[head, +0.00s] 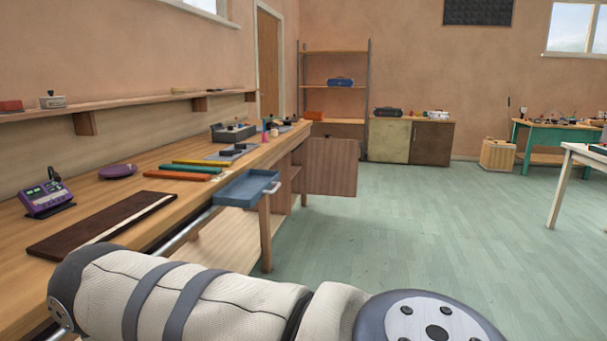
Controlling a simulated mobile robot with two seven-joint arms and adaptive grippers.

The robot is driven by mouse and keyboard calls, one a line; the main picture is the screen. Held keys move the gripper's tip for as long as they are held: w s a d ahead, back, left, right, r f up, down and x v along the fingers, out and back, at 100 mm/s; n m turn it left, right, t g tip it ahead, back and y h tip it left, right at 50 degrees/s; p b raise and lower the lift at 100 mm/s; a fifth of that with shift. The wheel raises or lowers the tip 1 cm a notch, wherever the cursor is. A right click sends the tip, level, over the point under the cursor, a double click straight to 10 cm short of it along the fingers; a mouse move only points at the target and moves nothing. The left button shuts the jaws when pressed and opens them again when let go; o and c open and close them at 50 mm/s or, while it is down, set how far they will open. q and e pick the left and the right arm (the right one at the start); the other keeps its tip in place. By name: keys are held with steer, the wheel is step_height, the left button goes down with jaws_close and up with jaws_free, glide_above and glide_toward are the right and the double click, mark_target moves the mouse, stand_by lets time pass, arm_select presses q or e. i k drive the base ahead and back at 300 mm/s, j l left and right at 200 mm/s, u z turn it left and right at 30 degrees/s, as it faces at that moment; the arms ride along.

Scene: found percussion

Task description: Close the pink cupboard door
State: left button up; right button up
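A cupboard door (332,167) with a pinkish-brown wood grain stands open at the far end of the long workbench. It sticks out from the bench front into the room, and its broad face is towards me. An open shelf space shows to its left, under the bench top. Neither of my grippers is in view. Only a padded white and grey arm link of mine crosses the bottom of the head view, well short of the door.
A blue drawer (248,187) is pulled out of the workbench (140,198) on the near side of the door. A purple device (47,199) and a dark board (100,224) lie on the bench. Green floor (430,230) is clear to the right. Low cabinets (389,141) stand behind.

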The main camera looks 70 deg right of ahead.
mark_target(332, 164)
steer(key=z, duration=0.4)
steer(key=l+z, duration=0.15)
steer(key=z, duration=1.15)
steer(key=i+l+z, duration=0.1)
steer(key=z, duration=0.7)
steer(key=i+l+z, duration=0.1)
steer(key=i+z, duration=0.4)
steer(key=i, duration=6.85)
steer(key=i+u, duration=0.3)
steer(key=i, duration=0.2)
steer(key=i+l+u, duration=0.25)
steer(key=i, duration=0.25)
steer(key=i+l+u, duration=0.3)
steer(key=i, duration=0.2)
steer(key=i+l+u, duration=0.25)
steer(key=i+l, duration=0.15)
steer(key=u, duration=2.5)
steer(key=l+z, duration=0.1)
steer(key=z, duration=0.25)
